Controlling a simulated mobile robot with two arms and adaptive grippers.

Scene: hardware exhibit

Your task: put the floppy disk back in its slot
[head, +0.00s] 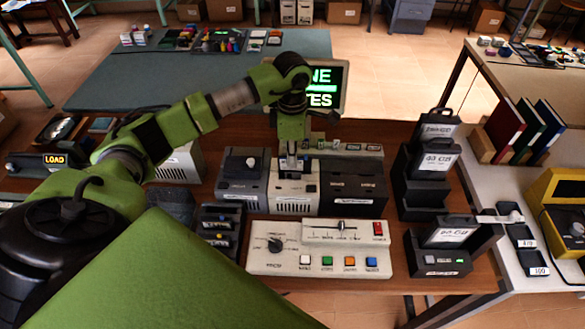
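My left gripper (292,168) points down over the middle, beige-topped unit (294,198) on the wooden bench. Its fingertips are at or just above the top of that unit. Something small and pale shows at the fingertips, but I cannot tell whether it is a floppy disk or part of the unit. I also cannot tell how far apart the fingers are. No floppy disk or empty disk slot can be made out clearly. My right gripper is not in view.
A grey unit (242,180) and a black unit (353,188) flank the middle one. In front lies a white control panel (320,248) with coloured buttons. Black holders with labelled cartridges (437,162) stand at right. A lit green screen (330,88) is behind my arm.

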